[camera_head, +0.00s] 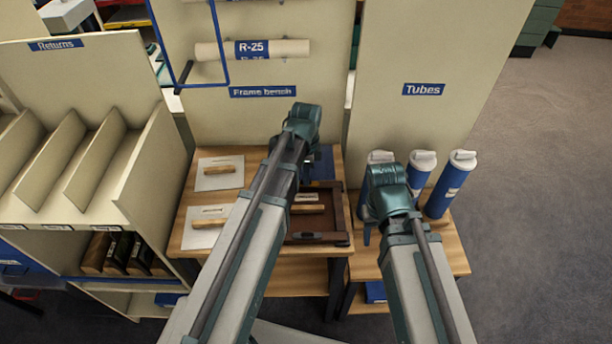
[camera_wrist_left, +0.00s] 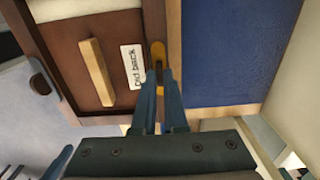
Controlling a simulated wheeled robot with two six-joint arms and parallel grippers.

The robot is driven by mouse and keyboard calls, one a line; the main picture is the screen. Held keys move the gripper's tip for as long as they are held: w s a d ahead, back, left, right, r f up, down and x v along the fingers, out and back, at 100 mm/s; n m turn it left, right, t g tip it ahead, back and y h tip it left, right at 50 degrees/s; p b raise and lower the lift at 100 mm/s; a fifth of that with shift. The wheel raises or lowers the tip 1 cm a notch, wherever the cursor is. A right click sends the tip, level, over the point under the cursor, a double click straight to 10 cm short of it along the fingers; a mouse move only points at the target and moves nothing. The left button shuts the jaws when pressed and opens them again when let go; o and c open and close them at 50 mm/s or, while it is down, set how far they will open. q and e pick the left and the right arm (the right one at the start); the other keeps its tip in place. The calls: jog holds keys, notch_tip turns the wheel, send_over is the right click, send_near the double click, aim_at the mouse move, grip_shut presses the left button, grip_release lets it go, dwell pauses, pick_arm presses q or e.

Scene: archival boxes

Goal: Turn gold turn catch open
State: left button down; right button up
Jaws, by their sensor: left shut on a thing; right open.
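The gold turn catch (camera_wrist_left: 158,54) shows in the left wrist view, on the dark frame edge beside a label reading "Old back". My left gripper (camera_wrist_left: 161,76) is shut on the catch, its two fingertips against its near end, partly hiding it. The dark brown frame (camera_head: 340,205) lies on the frame bench and holds a brown back panel (camera_wrist_left: 85,55) with a pale wooden bar. In the head view my left arm covers part of the frame and hides the left fingers. My right gripper (camera_head: 367,230) is open, mostly hidden below its wrist, near the tubes.
A blue surface (camera_wrist_left: 228,55) lies right of the frame in the left wrist view. White panels with wooden bars (camera_head: 220,172) lie left of the frame. Several blue tubes (camera_head: 445,190) with white caps stand at the right. The Returns rack (camera_head: 95,190) stands at the left.

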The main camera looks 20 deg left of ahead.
dwell(0.5)
pick_arm(q)
jog(key=c, duration=1)
grip_release()
jog(key=shift+o, duration=0.2)
jog(key=shift+r, duration=0.1)
notch_tip(320, 180, up, 14)
jog(key=p, duration=1.3)
jog(key=shift+f+p, duration=0.2)
jog(key=shift+p, duration=0.2)
